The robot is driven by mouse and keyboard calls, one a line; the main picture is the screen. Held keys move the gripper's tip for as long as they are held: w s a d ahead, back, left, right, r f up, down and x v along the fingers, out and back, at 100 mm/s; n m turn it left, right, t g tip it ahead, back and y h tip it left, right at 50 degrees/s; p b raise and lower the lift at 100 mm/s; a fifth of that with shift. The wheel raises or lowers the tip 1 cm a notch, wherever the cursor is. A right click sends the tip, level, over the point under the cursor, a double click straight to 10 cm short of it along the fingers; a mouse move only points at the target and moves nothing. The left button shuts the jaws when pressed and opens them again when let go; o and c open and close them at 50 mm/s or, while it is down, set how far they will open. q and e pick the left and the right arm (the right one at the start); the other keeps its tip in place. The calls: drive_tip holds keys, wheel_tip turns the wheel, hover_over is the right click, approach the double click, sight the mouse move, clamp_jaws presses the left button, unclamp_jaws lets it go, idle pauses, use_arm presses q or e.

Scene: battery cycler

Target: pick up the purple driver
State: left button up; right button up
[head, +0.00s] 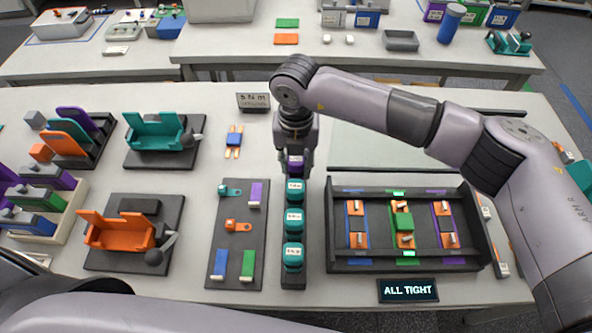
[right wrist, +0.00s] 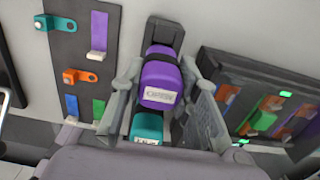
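The purple driver (head: 295,163) stands at the far end of a dark narrow rack (head: 293,281), behind several teal drivers (head: 293,220). Its purple body and white label show large in the right wrist view (right wrist: 161,80), with a teal driver (right wrist: 147,128) just nearer. My right gripper (head: 297,158) points down over the purple driver. Its two fingers (right wrist: 162,72) stand on either side of the driver, with what look like narrow gaps. The driver's lower part is hidden. My left gripper is out of view.
Left of the rack lies a dark board (head: 236,270) with coloured pieces. Right of it is a dark tray (head: 335,266) with coloured units, and a display (head: 407,290) reading "ALL TIGHT". A small sign (head: 253,101) stands behind. Orange (head: 120,232) and teal (head: 155,135) fixtures stand left.

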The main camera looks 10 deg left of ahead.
clamp_jaws()
drive_tip(key=shift+r, duration=0.1)
idle(0.3)
